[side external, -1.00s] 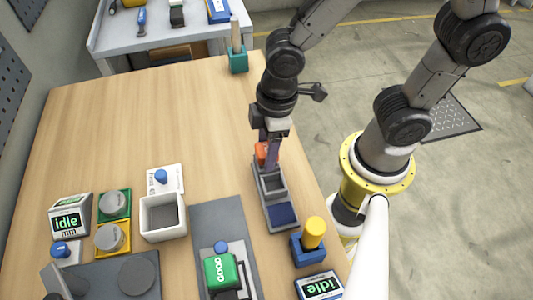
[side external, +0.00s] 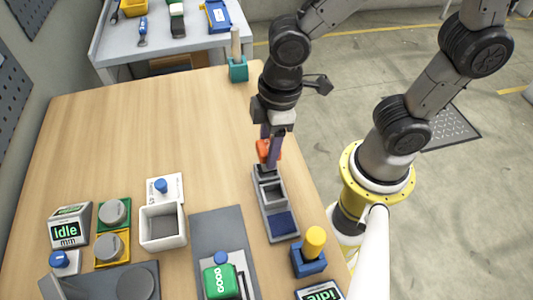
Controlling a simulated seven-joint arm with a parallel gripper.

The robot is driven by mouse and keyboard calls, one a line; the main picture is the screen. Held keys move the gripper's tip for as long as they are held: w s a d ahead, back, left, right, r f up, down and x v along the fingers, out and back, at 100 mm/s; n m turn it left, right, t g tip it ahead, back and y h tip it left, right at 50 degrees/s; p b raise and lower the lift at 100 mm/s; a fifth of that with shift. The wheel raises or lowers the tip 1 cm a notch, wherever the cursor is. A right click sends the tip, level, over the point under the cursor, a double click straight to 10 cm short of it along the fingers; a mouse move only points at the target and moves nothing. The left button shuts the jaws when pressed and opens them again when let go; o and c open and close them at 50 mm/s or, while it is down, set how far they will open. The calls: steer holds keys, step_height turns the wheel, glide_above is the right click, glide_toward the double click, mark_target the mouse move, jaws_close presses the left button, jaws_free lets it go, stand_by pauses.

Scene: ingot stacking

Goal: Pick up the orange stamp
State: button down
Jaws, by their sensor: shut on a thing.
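The orange stamp (side external: 264,150) is between the fingers of my gripper (side external: 270,153), which is shut on it. The stamp is upright, with a dark lower part below the orange handle. It is at the far end of a grey tray (side external: 268,212) that has an open compartment and a dark blue pad (side external: 282,225). I cannot tell whether the stamp's bottom still touches the tray. The fingers partly hide the stamp.
A blue block with a yellow peg (side external: 309,253) stands right of the tray. A green GOOD stamp (side external: 217,281) sits on a grey mat to the left. A white box (side external: 162,243) and displays lie further left. The table's far middle is clear.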

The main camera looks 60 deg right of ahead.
steer(key=s+d+r, duration=0.7)
steer(key=s+r, duration=0.2)
steer(key=s, duration=0.2)
steer(key=shift+d+r, duration=0.15)
steer(key=shift+d, duration=0.2)
steer(key=shift+s, duration=0.1)
